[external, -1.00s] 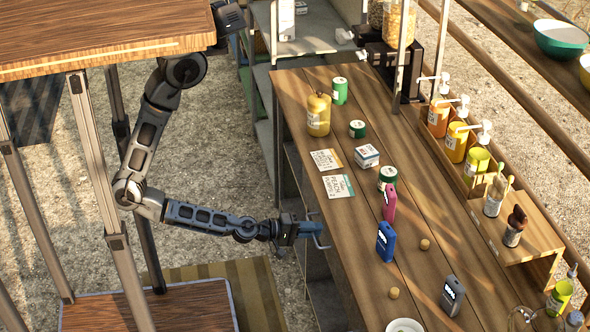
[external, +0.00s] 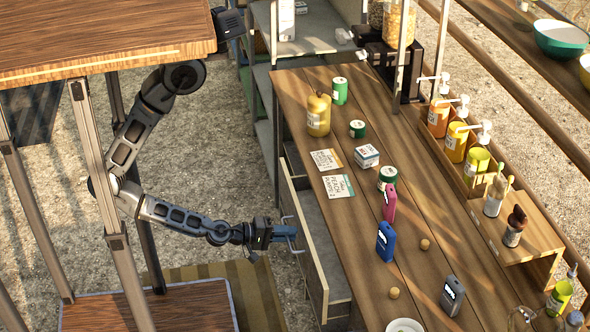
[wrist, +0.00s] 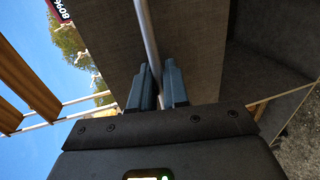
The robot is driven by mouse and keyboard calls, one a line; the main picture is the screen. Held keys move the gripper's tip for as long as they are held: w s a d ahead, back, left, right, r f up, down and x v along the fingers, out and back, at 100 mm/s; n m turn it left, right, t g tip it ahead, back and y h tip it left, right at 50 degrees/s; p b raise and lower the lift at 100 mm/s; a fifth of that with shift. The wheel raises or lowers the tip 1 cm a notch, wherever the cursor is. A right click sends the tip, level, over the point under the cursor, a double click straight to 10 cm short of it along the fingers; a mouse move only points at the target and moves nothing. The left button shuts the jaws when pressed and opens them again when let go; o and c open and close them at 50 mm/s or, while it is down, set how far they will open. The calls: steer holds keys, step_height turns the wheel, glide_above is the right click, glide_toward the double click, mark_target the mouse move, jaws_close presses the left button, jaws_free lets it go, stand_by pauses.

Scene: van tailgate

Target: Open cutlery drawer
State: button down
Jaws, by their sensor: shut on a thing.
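The cutlery drawer (external: 319,250) is pulled partway out from under the left side of the wooden counter. Its grey inside shows as a long strip. My gripper (external: 285,233) is at the drawer's front, shut on the metal bar handle (external: 293,237). In the wrist view the two dark fingers (wrist: 159,88) stand on either side of the handle bar (wrist: 148,40). The drawer's grey front panel (wrist: 110,45) fills the area behind the fingers. Whether anything lies in the drawer is hard to tell.
The counter (external: 345,235) holds a blue device (external: 385,241), a pink device (external: 390,202), cans, cards and a yellow bottle (external: 318,115). My arm passes beside a wooden-topped table with metal legs (external: 100,175) at left. Bare ground and a striped mat (external: 262,290) lie below.

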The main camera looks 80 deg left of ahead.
steer(key=f+b+v, duration=0.1)
steer(key=f+v, duration=0.1)
steer(key=v, duration=0.8)
steer(key=s+f+b+v, duration=0.1)
steer(key=f+v, duration=0.1)
steer(key=v, duration=0.9)
steer(key=shift+f, duration=0.15)
steer(key=c, duration=1.3)
jaws_free()
steer(key=shift+c, duration=0.2)
steer(key=b+v, duration=0.1)
steer(key=v, duration=0.6)
steer(key=shift+s, duration=0.35)
steer(key=shift+w, duration=0.1)
